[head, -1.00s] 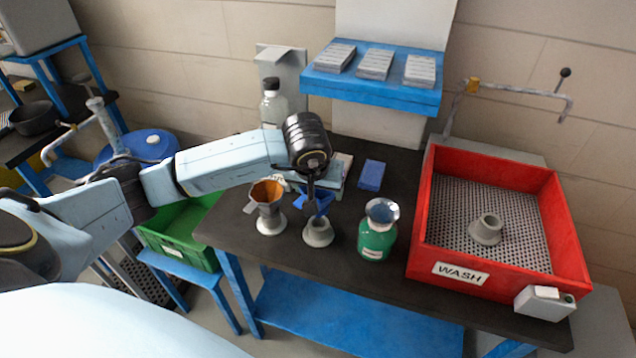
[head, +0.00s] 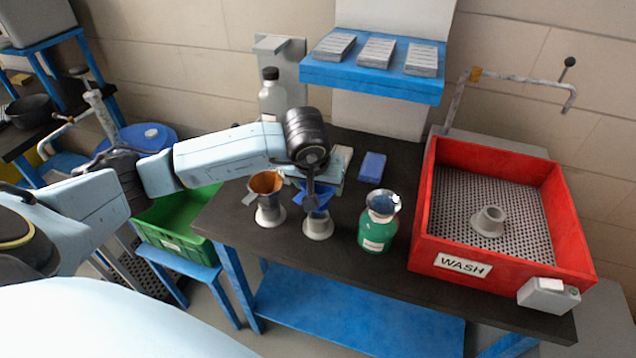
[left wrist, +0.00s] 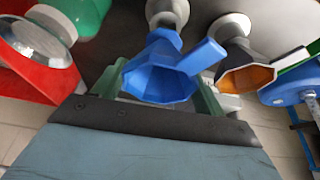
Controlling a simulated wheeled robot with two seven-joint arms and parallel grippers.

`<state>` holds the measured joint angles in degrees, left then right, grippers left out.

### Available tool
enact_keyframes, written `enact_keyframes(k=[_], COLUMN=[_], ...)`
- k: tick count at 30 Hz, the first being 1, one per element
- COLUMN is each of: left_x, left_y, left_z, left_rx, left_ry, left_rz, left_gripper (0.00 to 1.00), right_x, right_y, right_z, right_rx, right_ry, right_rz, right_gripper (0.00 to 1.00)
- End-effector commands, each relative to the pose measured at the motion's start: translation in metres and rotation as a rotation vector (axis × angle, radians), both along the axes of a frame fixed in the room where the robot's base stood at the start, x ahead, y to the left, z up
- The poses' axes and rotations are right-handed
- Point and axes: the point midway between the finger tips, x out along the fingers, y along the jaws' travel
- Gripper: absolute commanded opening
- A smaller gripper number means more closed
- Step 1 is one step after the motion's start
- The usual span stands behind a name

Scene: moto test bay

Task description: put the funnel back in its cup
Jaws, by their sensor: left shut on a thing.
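The blue funnel (head: 319,199) is held in my left gripper (head: 311,190), right above a grey cup (head: 318,228) on the dark bench. In the left wrist view the funnel (left wrist: 160,80) shows its wide mouth and side handle between the green fingers. The cup (left wrist: 168,10) stands directly behind it there. The funnel's spout is hidden, so I cannot tell whether it is inside the cup. My right gripper is not in view.
An orange-lined funnel (head: 266,184) stands in its own grey cup (head: 270,215) just left. A green jar with a metal-looking funnel (head: 381,203) stands right. The red wash tray (head: 471,270) holds another grey cup (head: 488,222). A blue shelf (head: 370,82) overhangs the back.

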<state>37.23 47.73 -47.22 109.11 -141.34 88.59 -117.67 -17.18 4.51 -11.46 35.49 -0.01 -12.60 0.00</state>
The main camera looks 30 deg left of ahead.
Motion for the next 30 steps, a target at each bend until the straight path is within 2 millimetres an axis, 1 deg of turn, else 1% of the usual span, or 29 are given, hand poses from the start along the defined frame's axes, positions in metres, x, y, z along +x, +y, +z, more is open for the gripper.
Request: enact_keyframes(k=[11, 19, 30], left_x=[0.0, 0.0007, 0.0003], left_y=[0.0002, 0.0011, 0.0007], left_z=[0.0003, 0.0001, 0.0004], left_rx=[0.0, 0.001, 0.001], left_ry=[-0.001, -0.003, -0.001], left_rz=[0.001, 0.001, 0.001], left_gripper=[0.46, 0.46, 0.46], right_x=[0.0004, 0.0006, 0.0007], right_y=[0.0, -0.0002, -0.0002], right_z=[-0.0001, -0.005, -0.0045], right_rx=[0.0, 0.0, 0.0], right_ry=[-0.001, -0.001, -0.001], right_rz=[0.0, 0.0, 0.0], right_gripper=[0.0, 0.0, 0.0])
